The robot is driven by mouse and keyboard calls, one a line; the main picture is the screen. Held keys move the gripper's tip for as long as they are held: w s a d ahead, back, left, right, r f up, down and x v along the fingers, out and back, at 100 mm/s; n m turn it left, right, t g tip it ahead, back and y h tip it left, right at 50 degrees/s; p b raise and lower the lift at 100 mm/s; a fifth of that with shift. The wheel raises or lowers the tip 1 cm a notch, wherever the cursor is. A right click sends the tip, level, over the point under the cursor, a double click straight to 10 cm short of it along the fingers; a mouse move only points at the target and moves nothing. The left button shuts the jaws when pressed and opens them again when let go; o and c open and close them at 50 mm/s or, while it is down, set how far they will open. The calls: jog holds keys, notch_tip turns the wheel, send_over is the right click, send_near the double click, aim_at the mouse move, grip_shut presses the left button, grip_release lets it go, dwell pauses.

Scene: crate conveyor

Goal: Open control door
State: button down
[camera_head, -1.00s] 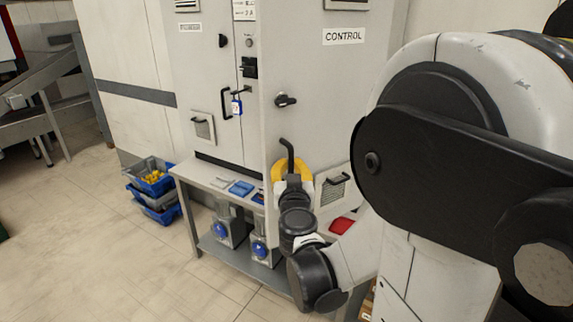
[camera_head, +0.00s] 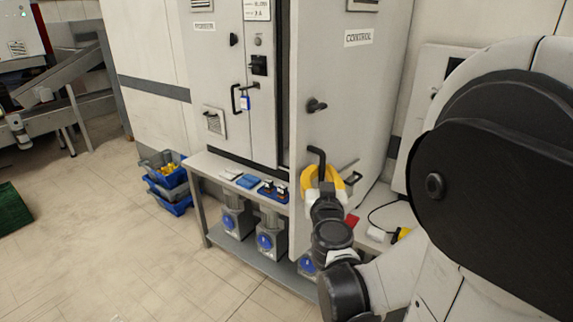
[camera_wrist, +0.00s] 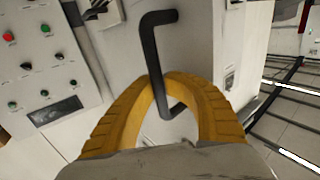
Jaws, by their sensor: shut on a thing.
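The control door (camera_head: 348,105) is a tall light-grey panel with a "CONTROL" label and a black latch knob (camera_head: 317,105). It stands ajar, with a dark gap between it and the neighbouring cabinet door. Its black bar handle (camera_head: 319,160) is low on the door, and it also shows in the wrist view (camera_wrist: 150,50). My gripper (camera_head: 322,176) has yellow fingers, shut around the lower part of that handle. In the wrist view the fingers (camera_wrist: 168,84) close in from both sides of the bar. The cabinet inside is mostly hidden behind the door.
A neighbouring cabinet door (camera_head: 220,80) carries its own handle and a blue padlock (camera_head: 245,101). A grey bench (camera_head: 225,172) runs below, with small items on it and blue-fronted units underneath. Stacked crates (camera_head: 165,183) stand on the floor at left. The floor in front is open.

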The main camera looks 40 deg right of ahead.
jog(key=shift+a, duration=0.1)
jog(key=c, duration=1.4)
grip_release()
jog(key=v, duration=0.7)
jog(key=shift+s+a, duration=0.2)
jog(key=shift+s, duration=0.1)
jog(key=shift+w, duration=0.1)
